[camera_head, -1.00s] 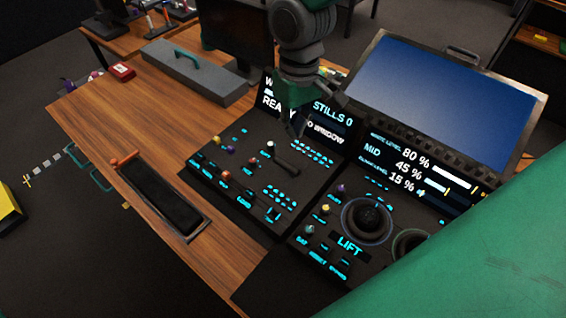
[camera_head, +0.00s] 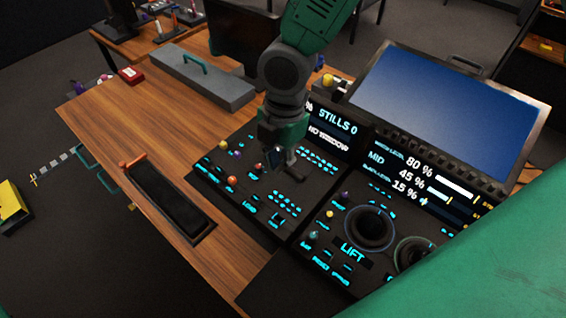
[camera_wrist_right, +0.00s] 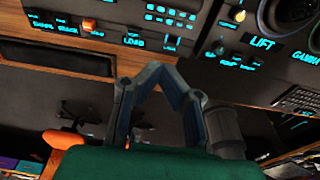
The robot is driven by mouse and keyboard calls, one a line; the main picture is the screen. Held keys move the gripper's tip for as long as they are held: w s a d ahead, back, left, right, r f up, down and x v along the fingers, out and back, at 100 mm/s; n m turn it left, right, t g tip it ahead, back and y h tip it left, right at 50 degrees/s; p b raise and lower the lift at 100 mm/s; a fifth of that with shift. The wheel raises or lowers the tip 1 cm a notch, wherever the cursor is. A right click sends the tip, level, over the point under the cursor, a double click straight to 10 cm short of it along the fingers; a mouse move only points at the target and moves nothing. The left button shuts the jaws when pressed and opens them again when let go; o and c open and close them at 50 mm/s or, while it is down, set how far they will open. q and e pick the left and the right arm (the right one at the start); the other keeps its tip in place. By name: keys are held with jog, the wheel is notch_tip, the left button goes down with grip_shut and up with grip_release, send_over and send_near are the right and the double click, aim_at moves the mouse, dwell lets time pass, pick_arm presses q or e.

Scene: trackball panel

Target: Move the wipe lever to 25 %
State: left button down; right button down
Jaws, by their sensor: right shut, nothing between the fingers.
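What looks like the wipe lever is a dark bar (camera_head: 294,173) on the left control panel (camera_head: 235,170). Its far end is hidden by my gripper. My right gripper (camera_head: 275,160) is shut and empty, over that panel at the lever; I cannot tell whether it touches it. In the right wrist view my shut fingers (camera_wrist_right: 160,72) meet in a point in front of the lit panel edge (camera_wrist_right: 200,50). My left gripper is not in view. No wipe percentage is readable.
A trackball panel (camera_head: 330,240) adjoins on the right, with a readout screen (camera_head: 420,180) showing 80 %, 45 % and 15 %. A blue monitor (camera_head: 440,100) stands behind. An orange-ended dark tray (camera_head: 170,200) and a grey box (camera_head: 205,80) are on the wooden desk.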

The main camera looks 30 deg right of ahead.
aim_at(296, 177)
jog(key=f, duration=0.3)
jog(key=a+f, duration=0.1)
jog(key=f, duration=0.5)
jog(key=shift+s+a+b, duration=0.2)
jog(key=shift+s+b, duration=0.05)
jog(key=shift+b, duration=0.1)
jog(key=d, duration=0.1)
jog(key=w+d+r+p, duration=0.1)
jog(key=d, duration=0.1)
jog(key=shift+w+d+r, duration=0.1)
jog(key=shift+w+d, duration=0.05)
jog(key=shift+w, duration=0.05)
jog(key=shift+w+d, duration=0.1)
jog(key=shift+d, duration=0.35)
jog(key=shift+a, duration=0.15)
